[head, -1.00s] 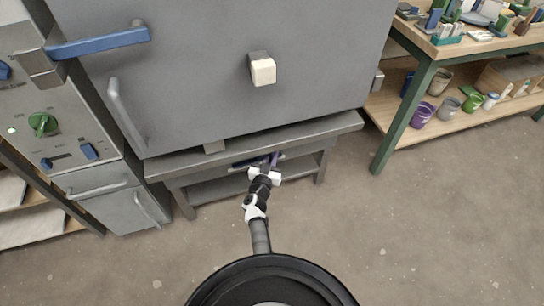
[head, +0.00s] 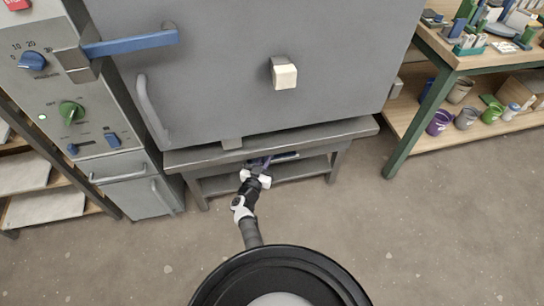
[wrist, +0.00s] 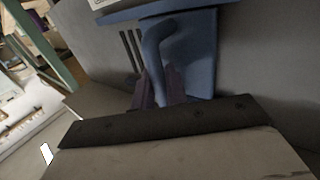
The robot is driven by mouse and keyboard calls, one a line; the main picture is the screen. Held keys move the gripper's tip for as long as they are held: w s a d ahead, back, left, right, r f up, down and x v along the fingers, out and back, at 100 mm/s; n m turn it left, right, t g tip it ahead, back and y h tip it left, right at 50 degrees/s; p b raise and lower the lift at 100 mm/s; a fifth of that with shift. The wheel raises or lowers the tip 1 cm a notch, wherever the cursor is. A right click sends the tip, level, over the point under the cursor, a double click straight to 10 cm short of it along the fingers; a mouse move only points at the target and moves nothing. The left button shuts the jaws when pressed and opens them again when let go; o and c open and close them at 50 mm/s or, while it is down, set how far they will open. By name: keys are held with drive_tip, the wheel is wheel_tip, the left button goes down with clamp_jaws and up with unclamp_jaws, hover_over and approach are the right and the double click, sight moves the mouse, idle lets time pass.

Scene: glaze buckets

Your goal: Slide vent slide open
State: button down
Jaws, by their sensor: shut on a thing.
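The vent slide is low under the grey kiln (head: 250,70). In the wrist view it shows as a blue panel (wrist: 195,50) with a curved blue handle (wrist: 153,45), beside dark slots (wrist: 130,50) in grey metal. A bit of blue (head: 286,156) also shows under the stand top in the head view. My gripper (head: 262,161) is at the front of the stand, with its purple fingers around the lower part of the handle in the wrist view (wrist: 160,88). It is shut on the handle. The fingertips are partly hidden by the gripper body and the handle.
The kiln stands on a grey metal stand (head: 345,131). A control panel (head: 60,90) is at left, and a green-legged workbench (head: 405,125) with pots and buckets is at right. The concrete floor (head: 430,230) between is clear.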

drive_tip(key=c, duration=1.8)
unclamp_jaws()
drive_tip(key=p+v, duration=0.5)
drive_tip(key=v, duration=0.8)
drive_tip(key=shift+s+a, duration=0.1)
drive_tip(key=shift+s, duration=0.25)
